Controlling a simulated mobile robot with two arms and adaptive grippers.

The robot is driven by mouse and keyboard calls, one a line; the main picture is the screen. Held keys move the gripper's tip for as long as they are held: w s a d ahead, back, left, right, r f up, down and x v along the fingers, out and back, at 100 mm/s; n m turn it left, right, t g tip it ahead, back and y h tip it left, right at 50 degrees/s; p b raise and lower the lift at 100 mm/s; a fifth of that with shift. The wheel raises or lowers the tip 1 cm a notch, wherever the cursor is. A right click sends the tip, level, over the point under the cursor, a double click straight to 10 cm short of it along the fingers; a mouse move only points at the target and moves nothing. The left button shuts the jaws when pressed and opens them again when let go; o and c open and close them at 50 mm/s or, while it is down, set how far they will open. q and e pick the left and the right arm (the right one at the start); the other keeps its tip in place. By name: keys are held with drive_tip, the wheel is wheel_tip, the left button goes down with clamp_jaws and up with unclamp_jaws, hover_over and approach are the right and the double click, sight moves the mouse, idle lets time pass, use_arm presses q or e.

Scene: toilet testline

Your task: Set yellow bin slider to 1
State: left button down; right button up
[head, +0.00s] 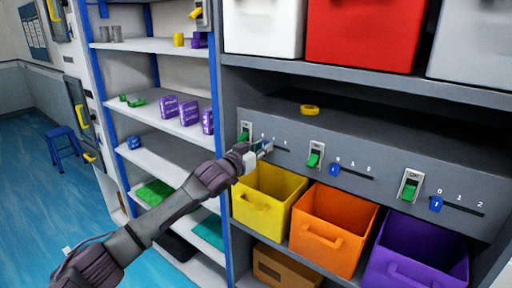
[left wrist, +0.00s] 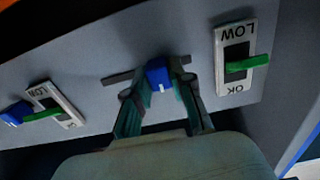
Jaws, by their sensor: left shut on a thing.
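The yellow bin (head: 262,205) stands open on the shelf below a grey panel. Above it, the yellow bin slider has a blue knob (left wrist: 158,75) in a dark slot (left wrist: 115,79). My left gripper (head: 263,149) reaches the panel above the yellow bin and hides most of the knob in the head view. In the left wrist view the fingers of my left gripper (left wrist: 160,92) are shut around the knob, one on each side. Slot shows on both sides of the knob. The numbers above this slider are partly hidden and too small to read surely. My right gripper is not in view.
A green switch (left wrist: 238,63) sits beside this slider. An orange bin (head: 333,232) and a purple bin (head: 420,255) stand to the right, with their own blue sliders (head: 335,169) and (head: 436,204) above. A yellow ring-like object (head: 310,109) lies on the panel top.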

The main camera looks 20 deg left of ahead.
use_arm(q)
drive_tip(key=shift+s+d, duration=0.2)
drive_tip(key=shift+d, duration=0.35)
drive_tip(key=shift+s+d, duration=0.2)
drive_tip(key=shift+d, duration=0.3)
drive_tip(key=shift+a, duration=0.1)
drive_tip(key=c, duration=1)
unclamp_jaws()
drive_tip(key=v, duration=1.2)
